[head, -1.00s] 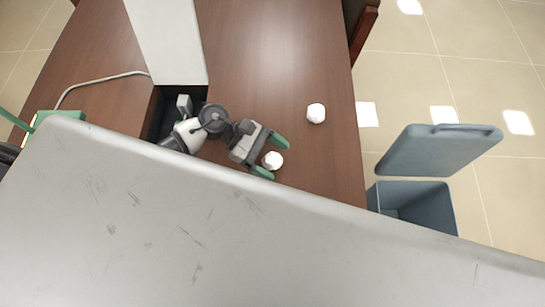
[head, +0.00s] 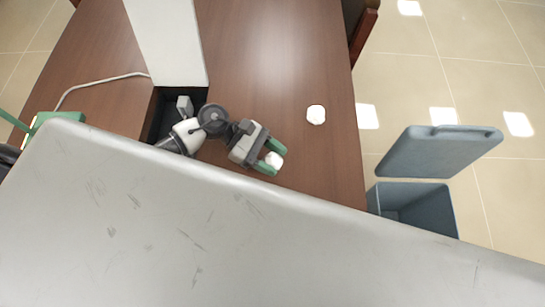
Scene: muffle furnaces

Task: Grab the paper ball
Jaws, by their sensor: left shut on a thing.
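A white paper ball (head: 274,160) is between the green fingertips of my left gripper (head: 271,157), just above or on the brown table. The gripper is shut on it, and the fingers hide part of its sides. A second white paper ball (head: 316,115) lies on the table farther right and up in the picture, apart from the gripper. My right gripper does not show.
The brown wooden table (head: 270,60) has free room around the second ball. A grey-blue bin (head: 422,207) with its lid (head: 440,150) raised stands on the tiled floor at the right. A white cable (head: 100,80) lies on the table's left side.

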